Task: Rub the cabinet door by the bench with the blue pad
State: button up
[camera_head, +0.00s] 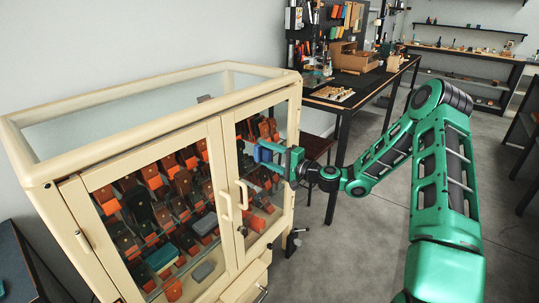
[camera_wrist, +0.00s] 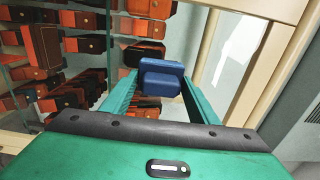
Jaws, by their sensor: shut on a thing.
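The cream cabinet (camera_head: 222,150) with two glass doors stands at the left in the head view. Its right door (camera_head: 293,130) is the one nearer the bench and looks shut. My gripper (camera_head: 266,153) is in front of the upper part of that door's glass. It is shut on the blue pad (camera_head: 262,155), which shows between the fingertips in the wrist view (camera_wrist: 162,78). The pad is at or very near the glass; I cannot tell whether it touches. The door's cream frame (camera_wrist: 212,45) runs to the right of the pad in the wrist view.
Cream handles (camera_head: 242,194) stick out where the doors meet, below and left of my gripper. Orange and dark blocks (camera_head: 150,215) fill the shelves behind the glass. The bench (camera_head: 365,85) stands behind at right, with a stool (camera_head: 318,147) by it. Grey floor is open in front.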

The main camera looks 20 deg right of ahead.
aim_at(273, 137)
jog(key=shift+s+a, duration=0.4)
jog(key=shift+a, duration=0.25)
jog(key=shift+d+r, duration=0.1)
jog(key=shift+r, duration=0.85)
jog(key=shift+w+d, duration=1.15)
jog(key=shift+d, duration=0.3)
jog(key=shift+w+d, duration=0.5)
jog(key=shift+d, duration=0.25)
jog(key=shift+w+d, duration=0.5)
jog(key=shift+d, duration=0.25)
jog(key=shift+c, duration=0.4)
jog(key=shift+o, duration=0.2)
jog(key=shift+w+d, duration=1.15)
jog(key=shift+d, duration=0.2)
jog(key=shift+c, duration=0.2)
jog(key=shift+d, duration=0.1)
jog(key=shift+v, duration=2.95)
jog(key=shift+s, duration=0.2)
